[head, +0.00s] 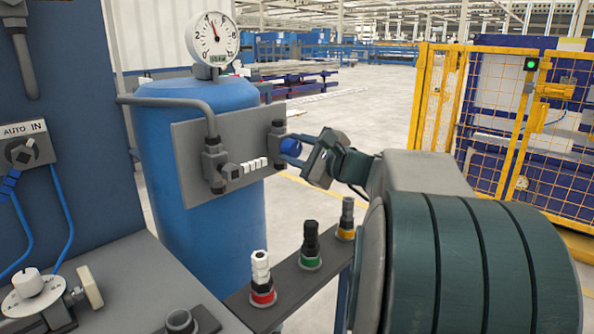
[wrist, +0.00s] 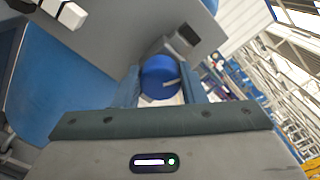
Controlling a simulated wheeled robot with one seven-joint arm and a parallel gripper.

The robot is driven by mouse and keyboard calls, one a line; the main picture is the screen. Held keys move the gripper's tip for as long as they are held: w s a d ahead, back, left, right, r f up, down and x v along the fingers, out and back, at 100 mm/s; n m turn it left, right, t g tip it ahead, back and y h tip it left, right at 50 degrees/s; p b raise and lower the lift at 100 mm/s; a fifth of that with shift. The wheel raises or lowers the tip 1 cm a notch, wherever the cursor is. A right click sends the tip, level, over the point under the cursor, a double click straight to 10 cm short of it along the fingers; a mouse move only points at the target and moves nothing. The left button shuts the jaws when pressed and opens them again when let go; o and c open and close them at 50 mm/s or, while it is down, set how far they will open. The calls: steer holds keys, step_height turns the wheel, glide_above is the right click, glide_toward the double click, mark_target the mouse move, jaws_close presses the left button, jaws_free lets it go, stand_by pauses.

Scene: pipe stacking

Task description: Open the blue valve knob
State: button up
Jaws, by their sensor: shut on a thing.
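The blue valve knob (head: 290,147) sits at the right end of the grey panel (head: 190,160) on the blue tank (head: 230,220). My gripper (head: 297,150) reaches it from the right and is shut on it. In the wrist view the round knob (wrist: 160,77) lies between my two fingers (wrist: 160,85), one on each side. The fingers partly hide the knob in the head view.
A gauge (head: 212,38) tops the tank. Stacked fittings stand on red (head: 262,297), green (head: 311,262) and yellow (head: 345,233) bases below my arm. A grey console (head: 130,280) is at the left. A yellow fence (head: 440,100) stands at the right.

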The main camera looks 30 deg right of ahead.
steer(key=n+b, duration=0.1)
steer(key=b, duration=0.1)
steer(key=n+b, duration=0.2)
steer(key=shift+f, duration=0.4)
steer(key=n+b, duration=0.2)
steer(key=shift+r+b, duration=0.15)
steer(key=shift+b, duration=0.15)
steer(key=shift+r, duration=0.1)
steer(key=o, duration=1)
steer(key=p+v, duration=0.2)
steer(key=v, duration=1.1)
steer(key=shift+s, duration=0.4)
steer(key=shift+r, duration=0.1)
